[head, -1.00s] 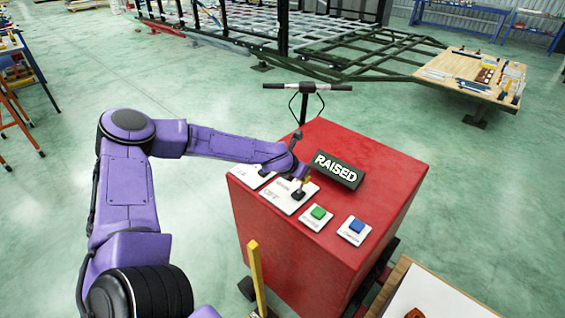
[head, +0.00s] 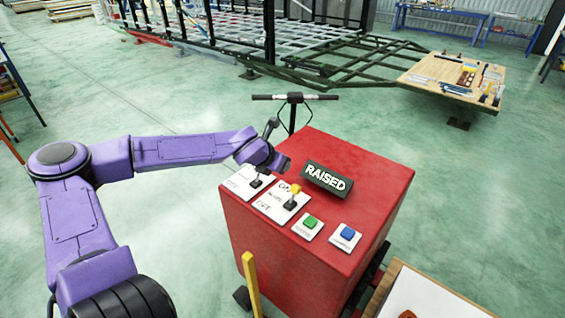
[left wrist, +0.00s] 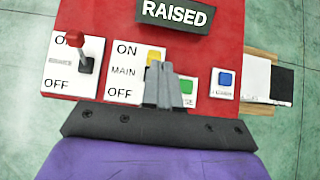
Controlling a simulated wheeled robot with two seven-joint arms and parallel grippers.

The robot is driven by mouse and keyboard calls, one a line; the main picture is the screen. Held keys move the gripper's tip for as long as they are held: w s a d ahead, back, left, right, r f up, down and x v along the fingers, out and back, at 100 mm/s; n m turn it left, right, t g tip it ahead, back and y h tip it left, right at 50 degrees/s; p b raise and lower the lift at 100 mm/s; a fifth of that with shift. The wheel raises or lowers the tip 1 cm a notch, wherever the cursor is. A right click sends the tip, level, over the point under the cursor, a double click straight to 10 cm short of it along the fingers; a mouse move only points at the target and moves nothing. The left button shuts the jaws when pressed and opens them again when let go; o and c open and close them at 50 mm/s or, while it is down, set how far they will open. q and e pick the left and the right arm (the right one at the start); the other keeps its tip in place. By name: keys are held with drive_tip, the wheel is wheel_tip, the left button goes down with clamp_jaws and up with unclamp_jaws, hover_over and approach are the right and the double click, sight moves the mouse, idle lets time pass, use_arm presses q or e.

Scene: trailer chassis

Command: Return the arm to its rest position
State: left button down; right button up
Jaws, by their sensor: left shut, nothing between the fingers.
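My left arm is purple and comes in from the left in the head view. Its gripper (head: 284,163) is above the red control box (head: 365,190), behind the levers and left of the RAISED sign (head: 327,179). The left wrist view shows its grey fingers (left wrist: 162,75) closed together and empty, partly covering the main switch plate. The yellow-knobbed main lever (head: 294,192) stands apart from the fingers. A second lever (head: 258,179) is to its left; its red knob (left wrist: 75,39) shows in the left wrist view. My right gripper is not in view.
A green button (head: 309,222) and a blue button (head: 347,234) are on the box top. A black handlebar (head: 294,97) rises behind it. A yellow post (head: 251,285) stands in front. The trailer frame (head: 350,60) and a wooden table (head: 455,78) are farther back.

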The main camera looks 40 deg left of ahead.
use_arm(q)
drive_tip(key=shift+s+r, duration=0.15)
idle(0.4)
drive_tip(key=s+d+f+m+g+y+b, duration=0.1)
drive_tip(key=s+d+f+m+y+b, duration=0.15)
drive_tip(key=s+f+m, duration=0.5)
drive_tip(key=s+d+f+m+g+y+b, duration=0.1)
drive_tip(key=s+d+f+m+y, duration=0.2)
drive_tip(key=f+m, duration=0.75)
drive_tip(key=s+d+f+m+g+h+b, duration=0.1)
drive_tip(key=s+d+f+m, duration=0.1)
drive_tip(key=s+f+m, duration=0.3)
drive_tip(key=s+d+f+m+g+b, duration=0.1)
drive_tip(key=s+f+m, duration=0.4)
drive_tip(key=s+f, duration=0.7)
drive_tip(key=s+g+b, duration=0.1)
drive_tip(key=s, duration=0.5)
drive_tip(key=shift+d+m+h, duration=0.35)
drive_tip(key=shift+d+m, duration=0.05)
